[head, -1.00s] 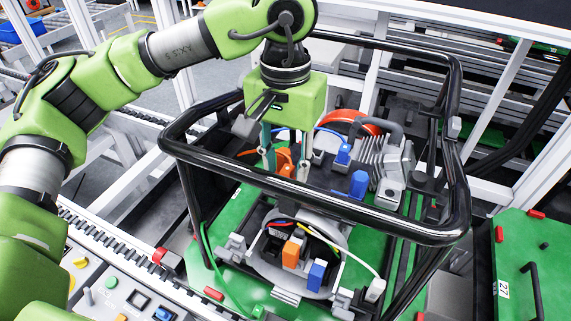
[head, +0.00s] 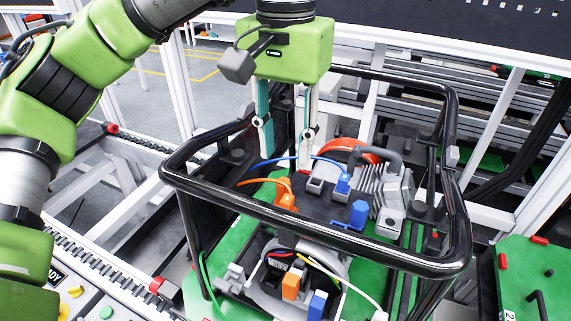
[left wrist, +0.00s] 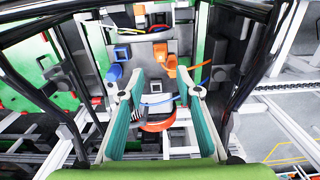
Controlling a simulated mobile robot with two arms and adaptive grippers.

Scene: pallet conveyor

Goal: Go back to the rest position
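My left gripper (head: 287,160) is above the back left of the black tubular frame (head: 320,206), pointing down. Its two fingers are apart with nothing between them. In the left wrist view its fingertips (left wrist: 160,92) are also spread and empty. An orange connector with an orange cable (head: 286,198) sits below and clear of the fingers, and it also shows in the left wrist view (left wrist: 171,66). Blue connectors (head: 357,214) and a grey finned motor (head: 387,192) are on the assembly inside the frame. My right gripper is in neither view.
The black frame's bars surround the assembly on the green pallet (head: 257,222). A conveyor rail (head: 95,268) runs along the left. A second green plate (head: 515,275) is at the right. White posts (head: 492,125) and a dark panel (head: 440,40) stand behind. Space above the frame's front is open.

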